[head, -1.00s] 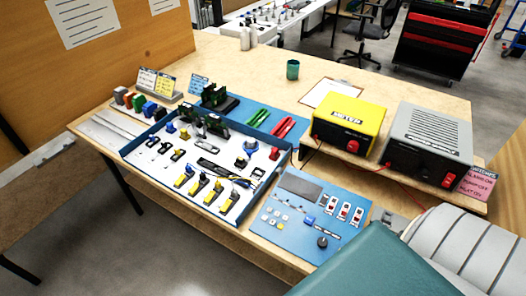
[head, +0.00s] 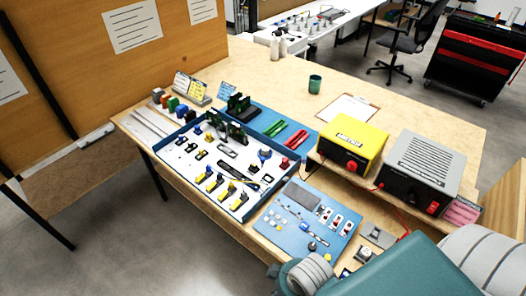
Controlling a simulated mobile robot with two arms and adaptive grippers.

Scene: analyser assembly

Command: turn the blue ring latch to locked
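I cannot tell for certain which part is the blue ring latch. Small blue parts show in the shallow blue-walled tray (head: 271,190), one a blue-topped round part (head: 265,155) near its right end. Another small blue part (head: 304,227) sits on the light blue panel (head: 336,238) in front of the tray. All are too small to read a locked or unlocked position. Neither of my grippers is in view. Parts of my own arm, teal and grey, fill the lower right and cover the table's near corner.
A yellow meter box (head: 352,143) and a grey box (head: 420,165) stand right of the tray, with red leads. A clipboard (head: 347,108) and a green cup (head: 315,84) lie behind. Coloured blocks (head: 170,103) stand left. The table's back is mostly clear.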

